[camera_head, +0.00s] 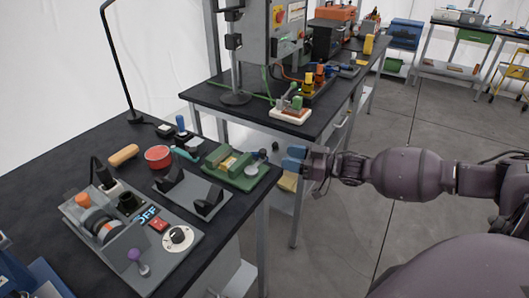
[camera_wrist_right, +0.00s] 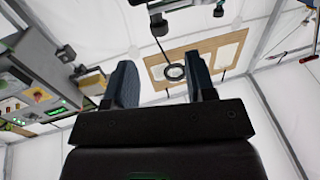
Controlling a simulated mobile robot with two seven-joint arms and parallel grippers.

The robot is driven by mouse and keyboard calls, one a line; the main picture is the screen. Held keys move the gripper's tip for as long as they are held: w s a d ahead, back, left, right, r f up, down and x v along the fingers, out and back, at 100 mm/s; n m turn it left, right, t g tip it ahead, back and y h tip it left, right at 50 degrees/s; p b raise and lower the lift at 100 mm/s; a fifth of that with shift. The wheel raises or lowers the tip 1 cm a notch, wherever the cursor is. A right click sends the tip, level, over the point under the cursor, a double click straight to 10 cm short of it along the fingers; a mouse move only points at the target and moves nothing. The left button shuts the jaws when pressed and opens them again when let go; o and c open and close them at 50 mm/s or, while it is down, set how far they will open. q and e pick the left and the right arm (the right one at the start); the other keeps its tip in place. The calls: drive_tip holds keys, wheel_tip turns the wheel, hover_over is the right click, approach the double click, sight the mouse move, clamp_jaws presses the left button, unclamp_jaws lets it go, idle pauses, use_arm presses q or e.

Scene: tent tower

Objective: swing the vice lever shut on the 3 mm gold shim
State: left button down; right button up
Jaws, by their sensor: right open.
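A green vice (camera_head: 236,168) sits near the right edge of the near black bench. A gold-yellow piece (camera_head: 232,160) shows between its jaws; I cannot tell the shim apart from the jaw parts. A lever with a dark round knob (camera_head: 275,146) appears at the vice's right side, towards my gripper. My right gripper (camera_head: 291,158) has blue fingers and is just right of the vice, beyond the bench edge, apart from the knob. In the wrist view its two fingers (camera_wrist_right: 162,80) stand apart with nothing between them. The vice is not visible there. My left gripper is out of view.
A grey panel (camera_head: 185,262) with knobs and switches lies left of the vice, with a grey plate with black brackets (camera_head: 187,194) between. A red round container (camera_head: 158,157) and a wooden handle (camera_head: 123,155) lie behind. A second bench (camera_head: 255,115) stands beyond a gap.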

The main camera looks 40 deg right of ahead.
drive_tip(key=b+x, duration=0.1)
drive_tip(key=x, duration=0.6)
drive_tip(key=shift+w+a, duration=0.2)
drive_tip(key=shift+w, duration=0.05)
clamp_jaws()
